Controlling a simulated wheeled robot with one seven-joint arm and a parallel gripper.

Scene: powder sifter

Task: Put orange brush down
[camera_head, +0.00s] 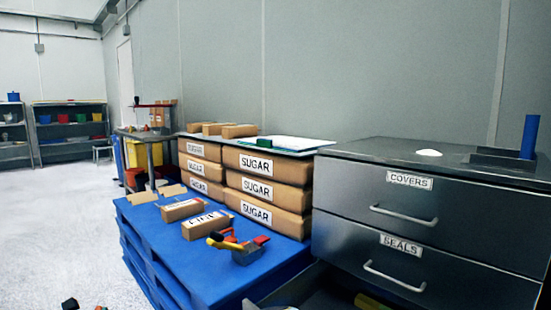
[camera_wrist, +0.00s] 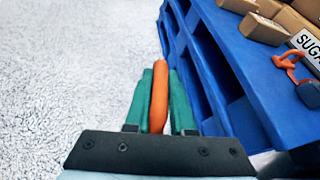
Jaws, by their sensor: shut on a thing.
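The orange brush (camera_wrist: 159,90) shows in the wrist view as a narrow orange length between the green fingers of my gripper (camera_wrist: 160,78). My gripper is shut on it. The brush points up the picture, and its tip sticks out past the fingertips. Its bristles cannot be made out. In the wrist view the brush and fingers appear over the pale floor, beside the left edge of the blue pallet (camera_wrist: 215,75). How high they are is hard to tell.
The blue pallet (camera_head: 175,256) carries boxes marked SUGAR (camera_head: 262,189), smaller cartons (camera_head: 207,225) and a red-and-grey tool (camera_head: 240,247). A grey drawer cabinet (camera_head: 440,215) stands right of it. Open speckled floor (camera_head: 60,220) lies to the left.

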